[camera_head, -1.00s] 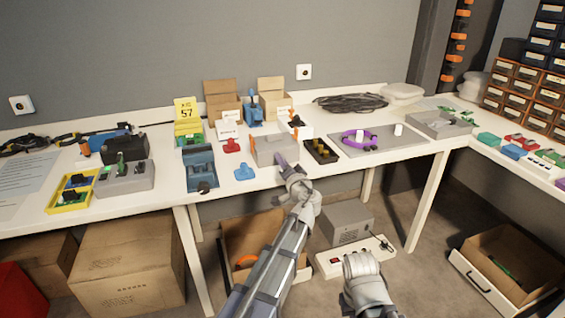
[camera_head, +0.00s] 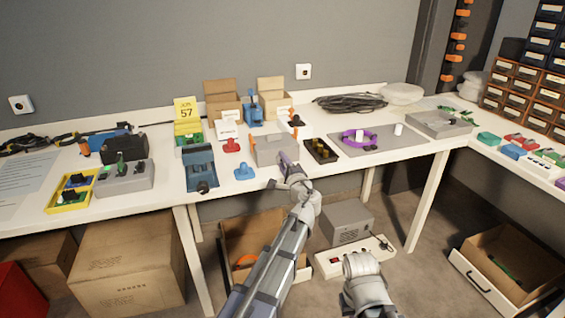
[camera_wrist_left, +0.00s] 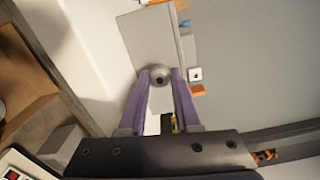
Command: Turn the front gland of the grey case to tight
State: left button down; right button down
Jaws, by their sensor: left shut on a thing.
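The grey case (camera_head: 277,149) stands near the front edge of the white table, left of the dark tray with brass-coloured parts. It also shows in the left wrist view (camera_wrist_left: 147,38). Its front gland (camera_wrist_left: 159,76) is a round grey knob with a dark centre, on the face toward me. My left gripper (camera_head: 284,160) reaches up to the case's front; its purple fingers (camera_wrist_left: 160,84) are shut on the gland, one on each side. In the head view the fingers hide the gland. A grey part of my right arm shows at lower right; its jaws do not show.
A blue part (camera_head: 244,173) and a red part (camera_head: 232,146) lie left of the case. A dark tray (camera_head: 320,151) stands close on its right. An orange-topped part (camera_head: 295,122) stands behind.

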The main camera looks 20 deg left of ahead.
pick_arm(q)
jog(key=shift+m, duration=0.5)
dwell(0.3)
jog(key=c, duration=0.6)
grip_release()
jog(key=shift+s, duration=0.1)
